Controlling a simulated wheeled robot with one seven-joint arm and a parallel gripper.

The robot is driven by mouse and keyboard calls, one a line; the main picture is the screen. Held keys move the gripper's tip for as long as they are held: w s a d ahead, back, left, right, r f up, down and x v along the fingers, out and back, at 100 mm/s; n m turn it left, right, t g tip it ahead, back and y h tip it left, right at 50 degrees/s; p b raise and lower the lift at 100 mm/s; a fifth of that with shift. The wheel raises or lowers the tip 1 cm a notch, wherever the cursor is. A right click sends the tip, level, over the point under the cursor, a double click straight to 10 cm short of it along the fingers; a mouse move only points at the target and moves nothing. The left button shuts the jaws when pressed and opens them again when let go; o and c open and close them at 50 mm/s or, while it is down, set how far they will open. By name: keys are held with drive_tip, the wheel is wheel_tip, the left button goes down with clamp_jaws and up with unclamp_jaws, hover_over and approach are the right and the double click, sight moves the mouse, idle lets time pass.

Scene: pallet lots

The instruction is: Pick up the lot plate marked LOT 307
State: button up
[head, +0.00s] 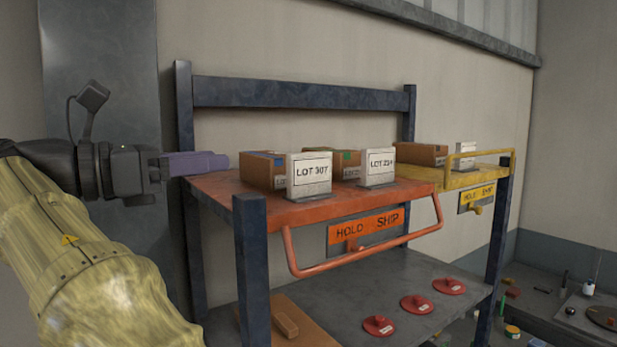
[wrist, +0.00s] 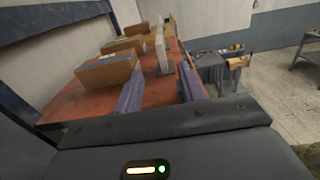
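The lot plate marked LOT 307 (head: 310,172) is a pale upright block on a dark base, standing near the front edge of the orange shelf (head: 220,190). A brown box (head: 257,170) stands behind and to its left. In the wrist view a pale plate (wrist: 162,52), seen nearly edge-on with no readable lettering, stands ahead of the fingers; it seems to be the same one. My gripper (head: 222,161), with purple fingers, is at the left end of the shelf, apart from the plate.
A second lot plate (head: 379,166) and box (head: 345,162) stand farther right on the shelf. A yellow shelf (head: 475,178) adjoins beyond. A HOLD/SHIP sign (head: 365,226) and an orange rail (head: 370,250) are in front. Blue posts (head: 250,270) frame the rack. Red discs (head: 416,304) lie below.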

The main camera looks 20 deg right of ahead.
drive_tip(key=p, duration=0.1)
approach(310, 153)
drive_tip(key=x, duration=0.5)
drive_tip(key=shift+w+d, duration=0.15)
drive_tip(key=shift+w, duration=0.1)
drive_tip(key=p+x, duration=0.3)
drive_tip(key=x, duration=0.2)
drive_tip(key=shift+w+f, duration=0.1)
idle(0.5)
